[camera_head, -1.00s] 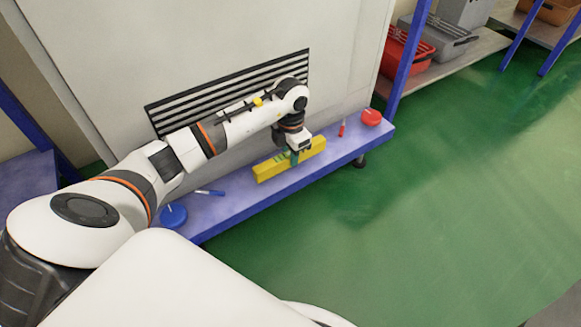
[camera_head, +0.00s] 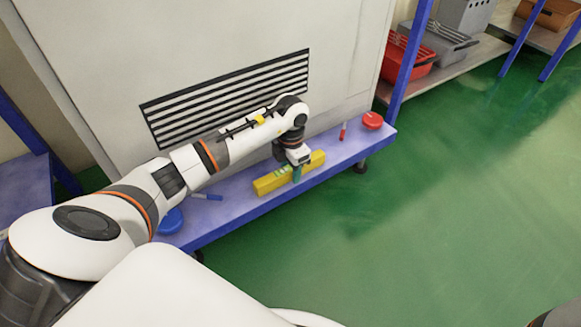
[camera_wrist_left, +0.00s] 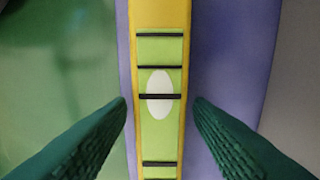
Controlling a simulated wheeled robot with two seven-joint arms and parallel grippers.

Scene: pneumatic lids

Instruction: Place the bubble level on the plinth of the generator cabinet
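The bubble level (camera_head: 270,183) is a long yellow bar with a green face. It rests on the blue plinth (camera_head: 232,215) of the white generator cabinet (camera_head: 215,50), roughly parallel to the front edge. In the left wrist view the level (camera_wrist_left: 160,60) runs up the middle, with a white oval and black lines on its face. My left gripper (camera_head: 297,174) is down at the level's middle. Its teal fingers (camera_wrist_left: 160,103) stand one on each side of the level, with small gaps to it. My right gripper is out of view.
A blue round object (camera_head: 171,221) and a blue marker (camera_head: 206,197) lie on the plinth's left part. A red marker (camera_head: 343,131) and a red round object (camera_head: 372,121) are at its right end. Green floor (camera_head: 420,210) is clear in front. A shelf with crates stands back right.

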